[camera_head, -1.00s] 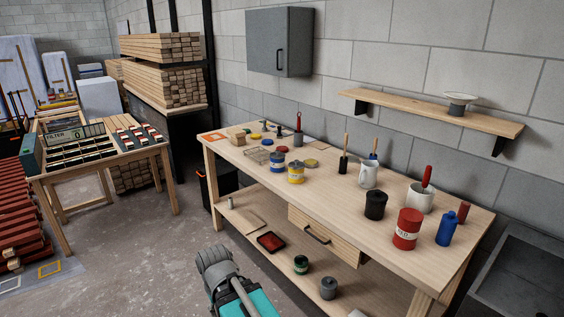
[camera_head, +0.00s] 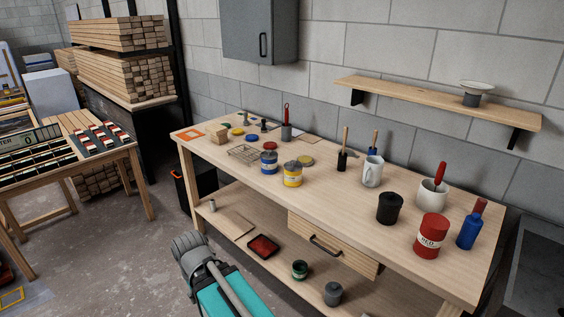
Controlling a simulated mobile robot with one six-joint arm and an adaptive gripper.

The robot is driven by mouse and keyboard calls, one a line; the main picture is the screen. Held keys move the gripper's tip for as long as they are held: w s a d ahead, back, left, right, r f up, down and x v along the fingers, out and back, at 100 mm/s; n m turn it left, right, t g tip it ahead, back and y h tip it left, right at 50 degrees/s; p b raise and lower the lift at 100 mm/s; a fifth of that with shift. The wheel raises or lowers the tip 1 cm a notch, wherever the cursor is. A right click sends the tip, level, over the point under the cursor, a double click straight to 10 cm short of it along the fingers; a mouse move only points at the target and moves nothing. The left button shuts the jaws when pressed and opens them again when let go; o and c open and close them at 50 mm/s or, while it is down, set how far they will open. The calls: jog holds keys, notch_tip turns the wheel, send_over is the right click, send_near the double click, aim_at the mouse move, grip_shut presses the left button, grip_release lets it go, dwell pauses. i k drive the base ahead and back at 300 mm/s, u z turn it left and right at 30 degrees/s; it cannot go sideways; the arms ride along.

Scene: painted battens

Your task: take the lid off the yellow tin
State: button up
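The yellow tin (camera_head: 292,175) stands upright on the workbench (camera_head: 330,205), left of the bench's middle. It has a pale label band, and I cannot tell from here whether its lid is on. A flat yellow-olive disc (camera_head: 305,160) lies on the bench just behind it. My gripper is not in view; only grey and teal links of my arm show low in the picture, in front of the bench and well apart from the tin.
A wire rack (camera_head: 244,153), small coloured discs and a wooden block are left of the tins. A black tin (camera_head: 390,208), red tin (camera_head: 431,236), white mug (camera_head: 372,172) and blue bottle (camera_head: 472,226) stand to the right. A wall shelf (camera_head: 435,100) hangs above. The bench's front edge before the yellow tin is clear.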

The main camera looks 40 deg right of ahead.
aim_at(293, 166)
jog(key=i, duration=0.9)
jog(key=z, duration=1.5)
